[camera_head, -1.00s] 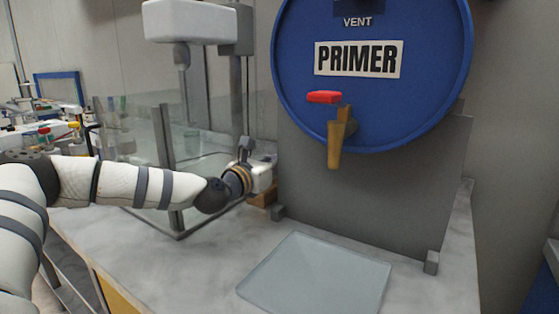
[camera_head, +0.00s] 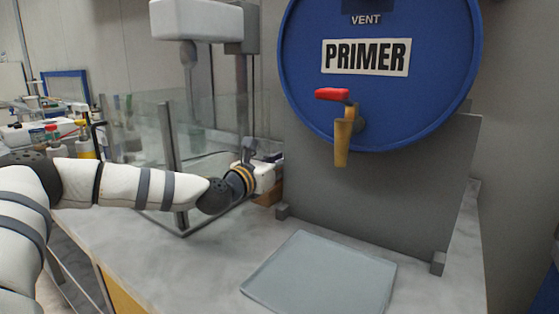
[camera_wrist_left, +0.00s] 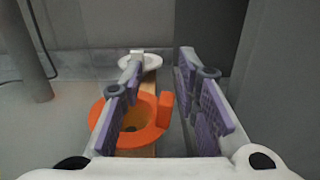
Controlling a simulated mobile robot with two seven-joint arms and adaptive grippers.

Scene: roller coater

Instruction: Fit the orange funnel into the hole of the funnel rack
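The orange funnel (camera_wrist_left: 112,124) shows in the left wrist view, with its wide mouth facing the camera and a tab (camera_wrist_left: 165,108) on its right rim. It is at a wooden strip (camera_wrist_left: 147,88), which looks like part of the funnel rack; whether it sits in a hole I cannot tell. My left gripper (camera_wrist_left: 161,88) is open, its purple-padded fingers apart. The left finger covers part of the funnel, and the tab shows between the fingers; no grip is visible. In the head view the left gripper (camera_head: 262,163) is by the drum stand, with wood (camera_head: 269,197) below it. My right gripper is out of view.
A white ring-shaped piece (camera_wrist_left: 148,61) is at the strip's far end. A glass-walled enclosure (camera_head: 140,132) stands behind my left arm.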

